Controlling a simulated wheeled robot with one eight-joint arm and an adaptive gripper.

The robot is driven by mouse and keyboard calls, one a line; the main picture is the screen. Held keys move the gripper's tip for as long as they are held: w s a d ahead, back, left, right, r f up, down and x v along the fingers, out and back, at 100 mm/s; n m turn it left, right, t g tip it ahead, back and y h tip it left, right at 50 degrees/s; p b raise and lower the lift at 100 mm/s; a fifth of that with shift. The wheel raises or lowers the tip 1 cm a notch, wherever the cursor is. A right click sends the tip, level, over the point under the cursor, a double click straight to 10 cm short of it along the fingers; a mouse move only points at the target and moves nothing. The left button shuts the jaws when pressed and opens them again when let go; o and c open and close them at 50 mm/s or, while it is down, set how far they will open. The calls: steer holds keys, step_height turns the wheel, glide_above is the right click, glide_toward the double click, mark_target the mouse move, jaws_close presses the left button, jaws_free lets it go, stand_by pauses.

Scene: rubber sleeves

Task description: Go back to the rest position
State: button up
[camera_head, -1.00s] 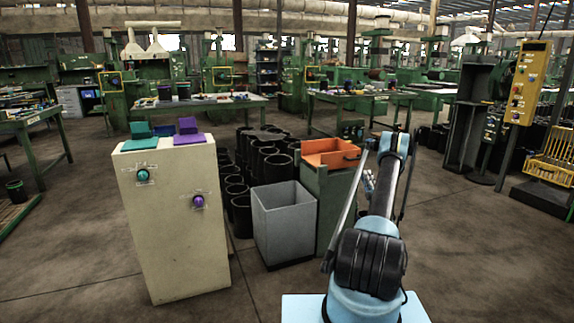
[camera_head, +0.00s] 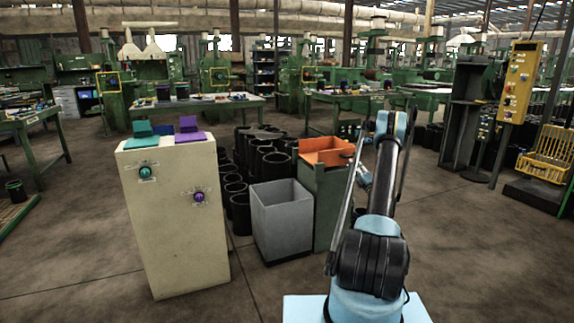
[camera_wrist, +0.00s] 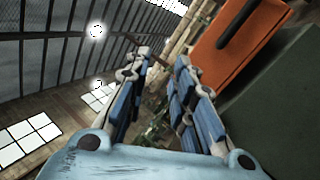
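My gripper (camera_wrist: 163,58) shows in the wrist view with its two blue-and-white fingers apart and nothing between them. It is open and tilted, with the roof and windows behind it. In the head view my gripper (camera_head: 362,174) is small and partly hidden by my arm, just right of the orange bin (camera_head: 324,150). The orange bin also shows in the wrist view (camera_wrist: 232,42), to the right of the fingers and apart from them. It sits on a green cabinet (camera_head: 332,200).
A grey open bin (camera_head: 282,225) stands left of the green cabinet. A cream cabinet (camera_head: 175,235) with a teal and a purple button stands further left, with teal (camera_head: 142,142) and purple (camera_head: 190,137) pieces on top. Black tubes stand behind.

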steer(key=s+a+r+n+g+y, duration=0.1)
steer(key=s+a+r+n+g, duration=0.25)
steer(key=a+r+n, duration=0.4)
steer(key=s+a+r+n+g+y, duration=0.2)
steer(key=a+r+n+g, duration=0.2)
steer(key=a+r+n, duration=0.35)
steer(key=s+a+r+n+g+h, duration=0.1)
steer(key=s+a+r+n+g, duration=0.15)
steer(key=s+a+n, duration=0.4)
steer(key=s+a+r+n+g+h, duration=0.1)
steer(key=s+a+n+g, duration=0.25)
steer(key=s, duration=0.65)
steer(key=s+a+f+n+g+h, duration=0.15)
steer(key=s+n, duration=0.35)
steer(key=s, duration=0.7)
steer(key=s+f+n+g+h, duration=0.25)
steer(key=s+n, duration=0.35)
steer(key=s, duration=0.5)
steer(key=s+d+f+n+h, duration=0.2)
steer(key=s+d+f+n, duration=0.1)
steer(key=s, duration=0.4)
steer(key=s+d+f+n+g+h, duration=0.1)
steer(key=s+d+f+n+h, duration=0.1)
steer(key=s, duration=0.5)
steer(key=s+d+f+n+h, duration=0.2)
steer(key=s+d+f+n, duration=0.2)
steer(key=s, duration=0.4)
steer(key=shift+f+n+g+h, duration=0.35)
steer(key=shift+f+n, duration=0.15)
steer(key=shift+f, duration=0.1)
